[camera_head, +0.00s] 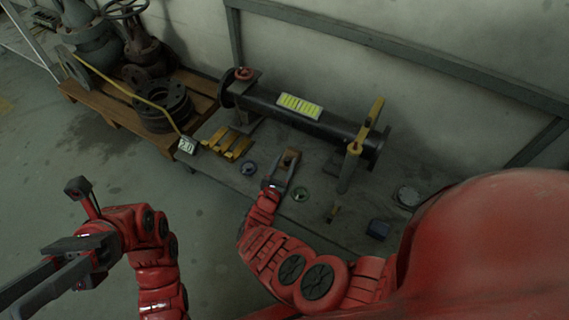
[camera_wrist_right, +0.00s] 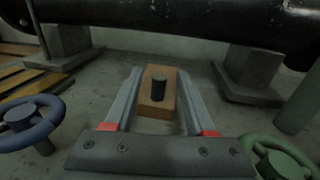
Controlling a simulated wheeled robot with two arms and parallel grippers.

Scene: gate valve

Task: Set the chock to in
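A wooden block with a dark upright peg (camera_wrist_right: 158,90), which I take for the chock, stands on the grey slab below the dark pipe. It also shows in the head view (camera_head: 289,158). My right gripper (camera_wrist_right: 160,92) is open, with one finger on each side of the block. A narrow gap shows beside the right finger; contact on the left is unclear. In the head view the right gripper (camera_head: 285,170) reaches over the slab from the front. My left gripper (camera_head: 32,287) is at the lower left, fingers apart and empty, tips partly out of frame.
A blue handwheel (camera_wrist_right: 30,122) stands left of the gripper and a green handwheel (camera_wrist_right: 280,158) right. The pipe (camera_head: 325,122) on supports lies behind. Yellow bars (camera_head: 228,144) lie to the left.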

